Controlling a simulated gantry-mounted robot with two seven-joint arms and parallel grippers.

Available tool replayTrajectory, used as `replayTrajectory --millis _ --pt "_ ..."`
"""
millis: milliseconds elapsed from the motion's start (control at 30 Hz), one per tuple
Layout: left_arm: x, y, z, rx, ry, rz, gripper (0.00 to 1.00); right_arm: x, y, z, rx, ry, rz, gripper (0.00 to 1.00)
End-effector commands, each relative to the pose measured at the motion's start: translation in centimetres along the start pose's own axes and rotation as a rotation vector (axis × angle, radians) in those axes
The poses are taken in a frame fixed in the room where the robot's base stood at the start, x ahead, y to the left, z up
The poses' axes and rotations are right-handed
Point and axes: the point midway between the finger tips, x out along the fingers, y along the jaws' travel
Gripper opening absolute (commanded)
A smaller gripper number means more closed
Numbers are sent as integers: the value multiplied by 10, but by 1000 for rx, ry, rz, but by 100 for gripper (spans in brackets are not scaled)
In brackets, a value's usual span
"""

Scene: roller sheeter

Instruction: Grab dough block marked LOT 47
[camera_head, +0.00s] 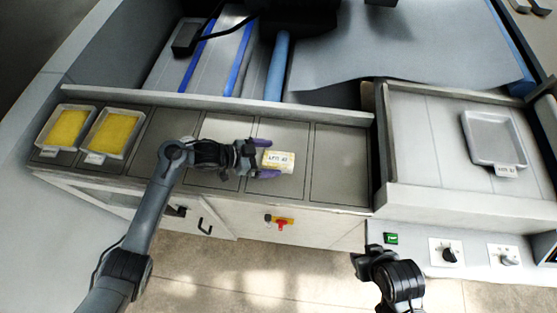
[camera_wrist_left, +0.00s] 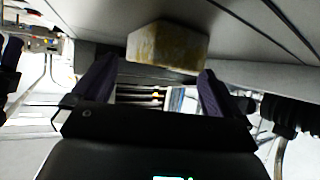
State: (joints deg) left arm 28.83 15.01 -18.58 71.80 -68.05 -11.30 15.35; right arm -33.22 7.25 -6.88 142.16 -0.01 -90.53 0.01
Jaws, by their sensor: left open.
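A pale yellow dough block (camera_head: 278,161) with a white label on top, small print that looks like LOT 47, sits on the dark sectioned shelf. My left gripper (camera_head: 266,158) is open, its purple fingers pointing right, one at the far side and one at the near side of the block's left end. In the left wrist view the block (camera_wrist_left: 167,45) shows ahead, between the spread fingertips; contact cannot be told. My right gripper (camera_head: 368,262) is low in the head view, in front of the machine, away from the block; its jaws are unclear.
Two trays of yellow dough (camera_head: 66,128) stand at the shelf's left end. An empty grey tray (camera_head: 496,140) with a label lies on the right-hand surface. A raised ledge (camera_head: 200,103) runs behind the shelf. A red knob (camera_head: 281,224) is on the front panel.

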Motion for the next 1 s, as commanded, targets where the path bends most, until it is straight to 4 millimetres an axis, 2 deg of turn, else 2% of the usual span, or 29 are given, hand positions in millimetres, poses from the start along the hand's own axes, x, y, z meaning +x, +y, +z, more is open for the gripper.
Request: replayTrajectory --millis 133,400,867,900,1000 --pt "12 0 -1 1 1 -1 100 1 0 0 0 -1 0 43" --pt "14 0 0 1 0 -1 100 1 -1 0 4 -1 -3 43" --pt "14 0 2 -2 -3 0 30 1 -2 0 9 -1 -8 43" --pt "14 0 2 -2 -4 0 26 1 -2 0 9 -1 -8 43" --pt "14 0 2 -2 -3 0 25 1 -2 0 9 -1 -7 43"
